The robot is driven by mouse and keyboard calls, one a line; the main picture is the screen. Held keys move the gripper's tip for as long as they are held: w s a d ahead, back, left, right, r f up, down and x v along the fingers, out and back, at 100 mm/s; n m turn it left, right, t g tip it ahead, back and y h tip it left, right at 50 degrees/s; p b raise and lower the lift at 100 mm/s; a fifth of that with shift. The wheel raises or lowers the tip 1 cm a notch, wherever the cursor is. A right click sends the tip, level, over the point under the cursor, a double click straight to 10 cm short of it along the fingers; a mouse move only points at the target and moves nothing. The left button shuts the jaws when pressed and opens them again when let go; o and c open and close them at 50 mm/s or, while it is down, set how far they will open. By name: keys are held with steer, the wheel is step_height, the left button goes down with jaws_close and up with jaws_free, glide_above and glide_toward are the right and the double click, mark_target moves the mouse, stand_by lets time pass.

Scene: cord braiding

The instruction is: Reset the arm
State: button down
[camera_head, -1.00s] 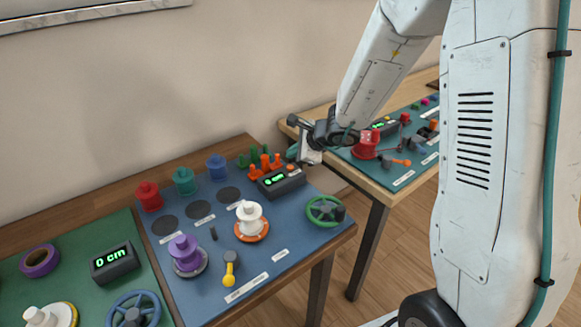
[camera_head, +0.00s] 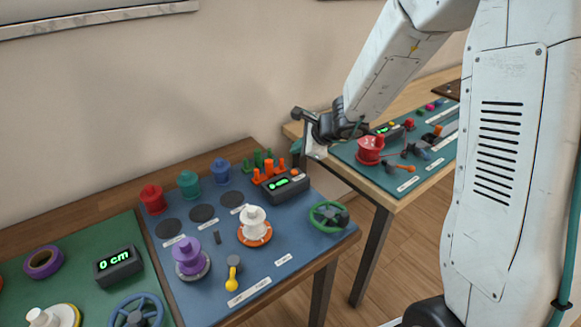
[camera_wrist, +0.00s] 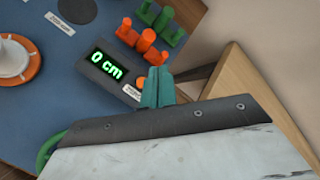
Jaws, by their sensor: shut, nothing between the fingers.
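My gripper (camera_head: 297,149) hangs at the end of my arm, above the gap between the blue-mat table and the right-hand table. In the wrist view its teal fingertips (camera_wrist: 157,88) are together with nothing between them. In that view they lie over the right edge of the blue mat (camera_wrist: 60,115), beside a display box (camera_wrist: 108,70) reading 0 cm. No cord or spool is in the gripper.
The blue mat (camera_head: 200,305) carries a purple spool (camera_head: 188,252), a white spool (camera_head: 253,222), a green handwheel (camera_head: 328,215) and orange pegs (camera_head: 268,170). A red spool (camera_head: 370,149) stands on the right table. A green mat (camera_head: 75,285) lies left.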

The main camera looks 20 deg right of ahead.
steer(key=shift+a, duration=0.15)
steer(key=s+a+r+n+g+y, duration=0.1)
steer(key=s+a+r+n+g, duration=0.2)
steer(key=s+n, duration=0.5)
steer(key=s+a+r+n+g+y, duration=0.1)
steer(key=s+a+r+n+g, duration=0.3)
steer(key=s, duration=0.6)
steer(key=s+d+r+n+h, duration=0.3)
steer(key=s+d+n, duration=0.1)
steer(key=s, duration=0.5)
steer(key=s+d+r+n+h, duration=0.3)
steer(key=s+d+r+n, duration=0.1)
steer(key=s, duration=0.6)
steer(key=shift+d+r+n+h, duration=0.25)
steer(key=shift+d+n, duration=0.25)
steer(key=shift+d, duration=0.4)
